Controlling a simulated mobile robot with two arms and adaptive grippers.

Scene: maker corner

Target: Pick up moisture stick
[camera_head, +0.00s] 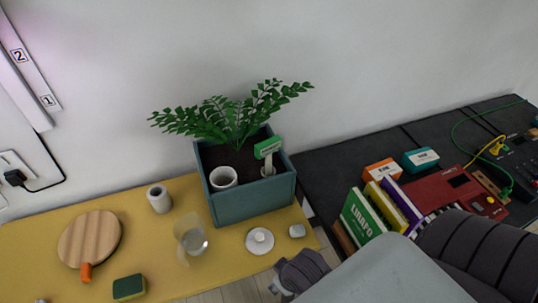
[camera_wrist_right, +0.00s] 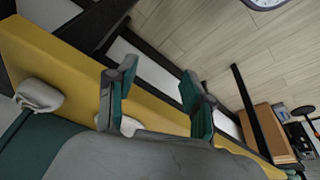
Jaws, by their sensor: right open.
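A stick with a green, lettered head (camera_head: 267,148), which looks like the moisture stick, stands upright at the right side of a blue-green planter box (camera_head: 246,207). Its pale lower part goes down to a small white piece at the soil. My right gripper (camera_head: 276,287) is at the table's front right edge, in front of and below the planter, apart from the stick. In the right wrist view my right gripper (camera_wrist_right: 158,80) is open and empty, its two fingers spread over the table edge. I cannot make out the stick in that view. My left gripper is not in view.
A leafy plant (camera_head: 232,118) and a white pot (camera_head: 223,178) are in the planter. A white saucer (camera_head: 260,241) and small grey item (camera_head: 297,231) lie before it. A clear glass (camera_head: 191,240), white roll (camera_head: 159,199) and round board (camera_head: 90,239) stand left. Books (camera_head: 362,217) stand right.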

